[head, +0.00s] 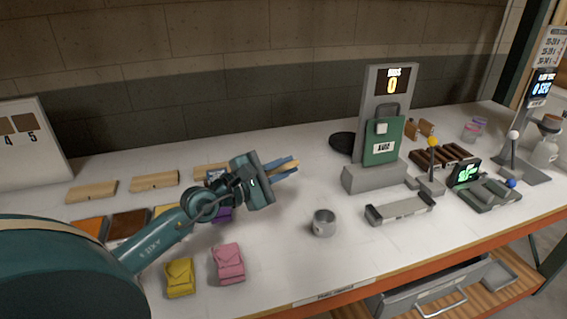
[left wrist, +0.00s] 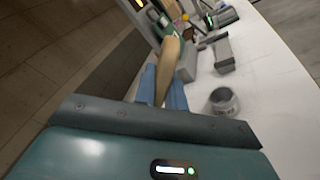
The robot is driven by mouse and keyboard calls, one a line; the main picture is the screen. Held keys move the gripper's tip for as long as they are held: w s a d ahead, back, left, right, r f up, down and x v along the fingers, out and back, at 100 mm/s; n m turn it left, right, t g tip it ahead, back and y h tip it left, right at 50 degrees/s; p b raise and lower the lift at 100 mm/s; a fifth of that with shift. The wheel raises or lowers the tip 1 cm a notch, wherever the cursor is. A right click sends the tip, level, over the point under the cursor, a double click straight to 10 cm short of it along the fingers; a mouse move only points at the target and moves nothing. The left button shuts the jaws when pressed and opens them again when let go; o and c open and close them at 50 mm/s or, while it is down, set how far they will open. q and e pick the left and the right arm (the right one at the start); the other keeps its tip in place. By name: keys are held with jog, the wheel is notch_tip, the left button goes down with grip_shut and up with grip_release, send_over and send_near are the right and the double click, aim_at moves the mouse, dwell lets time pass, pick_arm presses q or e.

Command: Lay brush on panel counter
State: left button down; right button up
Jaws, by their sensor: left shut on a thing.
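My left gripper (head: 280,171) is shut on the brush (head: 289,165), whose tan wooden part sticks out past the blue fingers. The brush also shows between the fingers in the left wrist view (left wrist: 170,62). The gripper is above the middle of the white counter (head: 300,265), left of the grey counter device (head: 373,180) with a lit "0" display and a green front panel (head: 383,145). The brush is apart from that device in the head view. The brush's other end is hidden by the gripper. My right gripper is not in view.
A grey metal cup (head: 324,223) stands in front of the gripper. Yellow (head: 180,277) and pink (head: 229,263) packets lie at front left. Wooden blocks (head: 155,181) line the back left. Bare counter lies around the cup.

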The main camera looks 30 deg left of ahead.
pick_arm(q)
jog(key=shift+s, duration=0.15)
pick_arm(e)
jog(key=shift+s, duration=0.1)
pick_arm(q)
notch_tip(320, 180, down, 10)
jog(key=b, duration=0.9)
jog(key=shift+r, duration=0.2)
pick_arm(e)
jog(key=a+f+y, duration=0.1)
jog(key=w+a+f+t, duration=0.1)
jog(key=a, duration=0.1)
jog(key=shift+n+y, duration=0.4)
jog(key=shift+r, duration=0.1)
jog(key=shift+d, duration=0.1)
pick_arm(q)
jog(key=c, duration=1.4)
grip_release()
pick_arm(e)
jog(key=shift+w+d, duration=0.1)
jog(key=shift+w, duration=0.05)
